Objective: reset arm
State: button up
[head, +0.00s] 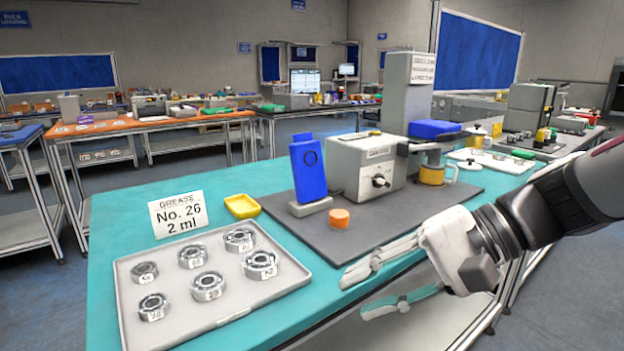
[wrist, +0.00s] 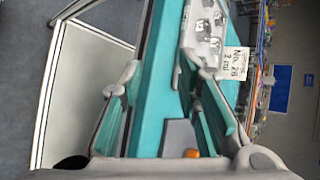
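My gripper (head: 362,294) reaches in from the right in the head view, over the front edge of the teal table (head: 125,215). Its two fingers are spread apart with nothing between them. In the wrist view the open fingers (wrist: 158,75) stand on both sides of a strip of the teal table. The blue scanner-like device (head: 309,168) stands upright on a grey base behind and left of the gripper, apart from it.
A grey tray (head: 222,313) holds several metal bearings. A "No. 26 2 ml" sign (head: 178,214), yellow dish (head: 241,206), orange cap (head: 340,218) and grey machine (head: 367,167) stand on the table. The dark mat (head: 400,213) has bare room at its front.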

jog(key=s+d+f+n+g+h, duration=0.1)
jog(key=s+d+f+n+h, duration=0.2)
jog(key=s+d+h, duration=0.45)
jog(key=s+d+f+n+h, duration=0.2)
jog(key=s+d+h, duration=0.15)
jog(key=s, duration=0.75)
notch_tip(320, 180, up, 23)
jog(key=t+p, duration=0.3)
jog(key=p, duration=1.8)
jog(key=shift+d, duration=0.35)
jog(key=shift+w+f, duration=0.1)
jog(key=shift+w, duration=0.05)
